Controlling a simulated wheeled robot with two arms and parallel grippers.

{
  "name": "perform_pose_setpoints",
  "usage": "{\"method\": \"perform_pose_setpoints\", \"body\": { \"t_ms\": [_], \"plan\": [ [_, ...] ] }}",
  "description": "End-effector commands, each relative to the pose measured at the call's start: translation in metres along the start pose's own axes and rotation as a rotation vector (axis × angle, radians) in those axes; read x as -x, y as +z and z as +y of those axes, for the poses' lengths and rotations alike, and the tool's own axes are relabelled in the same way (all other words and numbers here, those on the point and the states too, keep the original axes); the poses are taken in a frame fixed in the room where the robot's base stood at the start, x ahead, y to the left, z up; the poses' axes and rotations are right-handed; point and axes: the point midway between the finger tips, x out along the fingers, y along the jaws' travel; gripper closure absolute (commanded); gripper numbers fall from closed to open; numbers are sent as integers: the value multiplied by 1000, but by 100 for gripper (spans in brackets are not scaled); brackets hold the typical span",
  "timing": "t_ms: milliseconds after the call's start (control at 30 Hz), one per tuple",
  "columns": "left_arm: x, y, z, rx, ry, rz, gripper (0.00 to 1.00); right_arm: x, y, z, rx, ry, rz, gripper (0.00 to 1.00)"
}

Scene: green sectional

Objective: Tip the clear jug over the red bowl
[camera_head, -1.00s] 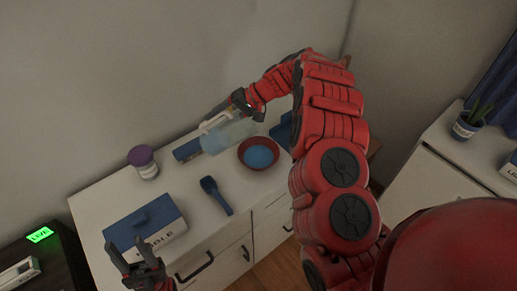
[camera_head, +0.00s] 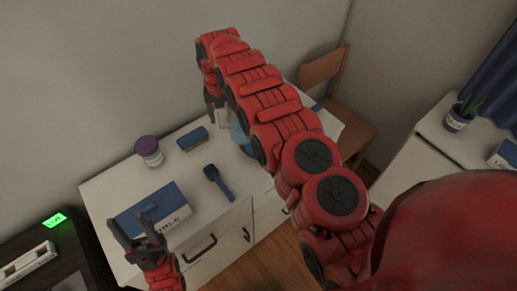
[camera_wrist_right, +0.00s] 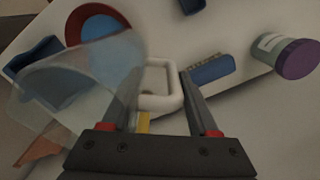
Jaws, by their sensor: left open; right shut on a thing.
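The clear jug (camera_wrist_right: 75,95) fills the left of the right wrist view, with its white handle (camera_wrist_right: 160,88) between my right gripper's fingers (camera_wrist_right: 160,78). My right gripper is shut on this handle. The red bowl (camera_wrist_right: 72,28), with blue contents, shows beyond the jug there, partly covered by it. I cannot tell whether liquid is left in the jug. My left gripper (camera_head: 130,221) is open and empty near the dresser's front left.
A blue tray (camera_wrist_right: 38,52) lies beyond the jug. A wooden chair (camera_head: 335,100) stands behind right.

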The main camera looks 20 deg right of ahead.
Motion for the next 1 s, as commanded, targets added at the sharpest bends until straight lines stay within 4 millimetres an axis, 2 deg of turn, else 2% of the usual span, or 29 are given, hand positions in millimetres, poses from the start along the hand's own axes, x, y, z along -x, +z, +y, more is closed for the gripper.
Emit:
{"method": "perform_pose_setpoints", "body": {
  "t_ms": [167,567,1000],
  "plan": [
    [2,0,0,0,0,0,50,9,1,1,0,22,-1,100],
    [2,0,0,0,0,0,50,13,1,1,0,22,-2,100],
    [6,1,0,0,0,0,50,49,1,1,0,21,-2,100]
  ]
}}
